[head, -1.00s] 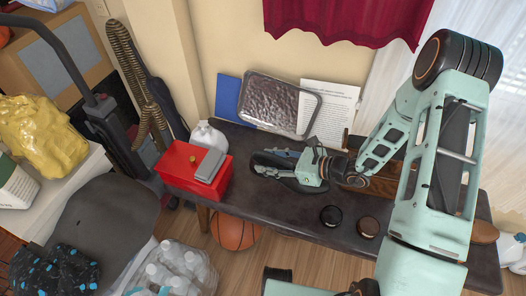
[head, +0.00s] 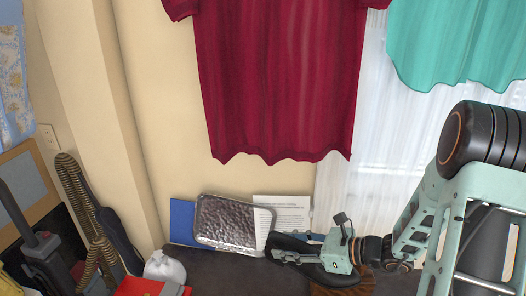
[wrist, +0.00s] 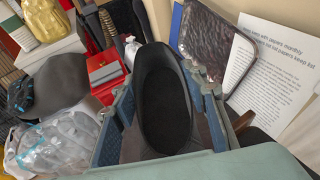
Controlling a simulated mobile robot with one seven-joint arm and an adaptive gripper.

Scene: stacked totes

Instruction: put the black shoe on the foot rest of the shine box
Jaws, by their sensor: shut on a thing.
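The black shoe (head: 325,275) is in my gripper (head: 292,258), which is shut on it. In the wrist view the shoe (wrist: 167,55) lies between the two blue-grey fingers of my gripper (wrist: 166,95), its dark opening facing the camera. In the head view the shoe overlaps a brown wooden piece (head: 352,287), which seems to be part of the shine box. A brown wooden edge (wrist: 243,122) also shows at the right of the wrist view. The foot rest cannot be made out, and I cannot tell whether the shoe touches the box.
A foil-like tray (head: 232,225), a printed sheet (head: 288,212) and a blue folder (head: 181,220) lean against the wall behind the dark bench (head: 222,270). A red box (head: 150,287) and a white bag (head: 164,267) are at left. Open bench lies between.

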